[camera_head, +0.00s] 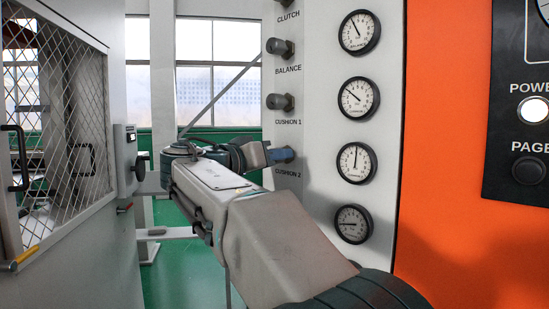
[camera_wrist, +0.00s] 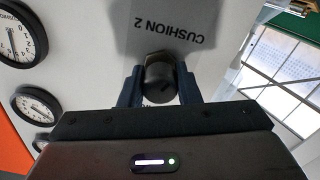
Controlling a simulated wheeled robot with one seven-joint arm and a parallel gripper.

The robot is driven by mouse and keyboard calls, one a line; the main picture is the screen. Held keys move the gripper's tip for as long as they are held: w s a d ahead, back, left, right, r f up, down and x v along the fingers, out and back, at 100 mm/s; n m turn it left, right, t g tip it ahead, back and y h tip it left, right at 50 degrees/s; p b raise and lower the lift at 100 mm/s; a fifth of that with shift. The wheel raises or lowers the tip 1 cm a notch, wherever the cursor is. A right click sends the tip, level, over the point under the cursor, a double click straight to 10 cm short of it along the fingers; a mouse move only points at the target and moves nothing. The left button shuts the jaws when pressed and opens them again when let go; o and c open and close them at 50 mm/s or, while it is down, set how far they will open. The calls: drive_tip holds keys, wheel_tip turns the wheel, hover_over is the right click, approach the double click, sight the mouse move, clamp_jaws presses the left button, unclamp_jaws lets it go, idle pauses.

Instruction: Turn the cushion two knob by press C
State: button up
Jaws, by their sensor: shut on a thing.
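The dark cushion two knob (camera_wrist: 159,82) sits between the two blue fingers of my gripper (camera_wrist: 159,88) in the wrist view. The fingers are shut on its sides. The label CUSHION 2 (camera_wrist: 168,30) shows upside down beside it on the pale panel. In the head view my gripper (camera_head: 281,155) reaches the panel just above the CUSHION 2 label (camera_head: 288,172), and the knob is mostly hidden there by the fingers. A column of round gauges (camera_head: 356,163) stands to the right of the knobs.
The CUSHION 1 knob (camera_head: 280,102) and BALANCE knob (camera_head: 280,48) are above on the same panel (camera_head: 325,120). An orange panel (camera_head: 445,150) with a black control box (camera_head: 515,110) is at right. A mesh-doored machine (camera_head: 60,130) stands at left, with green floor between.

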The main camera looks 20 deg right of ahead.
drive_tip(key=n, duration=0.4)
drive_tip(key=n+p, duration=0.1)
drive_tip(key=n, duration=0.3)
drive_tip(key=shift+r+n+p, duration=0.1)
drive_tip(key=shift+n+p, duration=0.25)
drive_tip(key=shift+n, duration=0.05)
drive_tip(key=n+p, duration=0.2)
drive_tip(key=n, duration=0.2)
drive_tip(key=shift+r+n, duration=0.1)
drive_tip(key=shift+n, duration=0.2)
drive_tip(key=shift+n+p, duration=1.5)
drive_tip(key=shift+n, duration=0.4)
drive_tip(key=o, duration=1)
